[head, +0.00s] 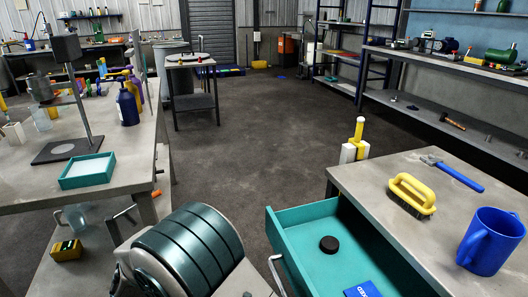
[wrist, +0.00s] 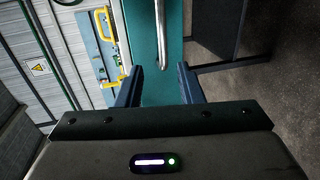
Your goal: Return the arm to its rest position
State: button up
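My gripper (wrist: 160,86) shows in the wrist view with its two dark blue fingers spread apart and nothing between the tips. Ahead of the fingers is a teal drawer front (wrist: 177,60) with a metal bar handle (wrist: 161,30). The handle looks clear of the fingers, though the exact gap is hard to tell. In the head view, my arm (head: 185,252), with dark green bands, is folded at the bottom centre, beside the open drawer. My fingers are not visible in that view.
The teal drawer (head: 305,242) stands open, holding a dark puck (head: 329,244) and a blue box (head: 363,290). The right bench (head: 375,178) bears a yellow brush (head: 410,193) and a blue mug (head: 490,240). The left table (head: 30,185) bears a teal tray (head: 88,171). The middle floor is clear.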

jog(key=d+r+m+g+y+p, duration=0.2)
jog(key=d+r+g+y+p, duration=0.4)
jog(key=d+r+p, duration=0.7)
jog(key=s+d+r+m+t+y+p, duration=0.1)
jog(key=s+d+r+y+p, duration=0.3)
jog(key=d+r, duration=0.3)
jog(key=s+d+r+m+t+y+p, duration=0.1)
jog(key=s+d+r+y+p, duration=0.3)
jog(key=r, duration=0.8)
jog(key=d+t+p, duration=0.1)
jog(key=d, duration=0.1)
jog(key=shift+d+r+m+p, duration=0.3)
jog(key=shift+d+p, duration=0.05)
jog(key=shift+p, duration=0.05)
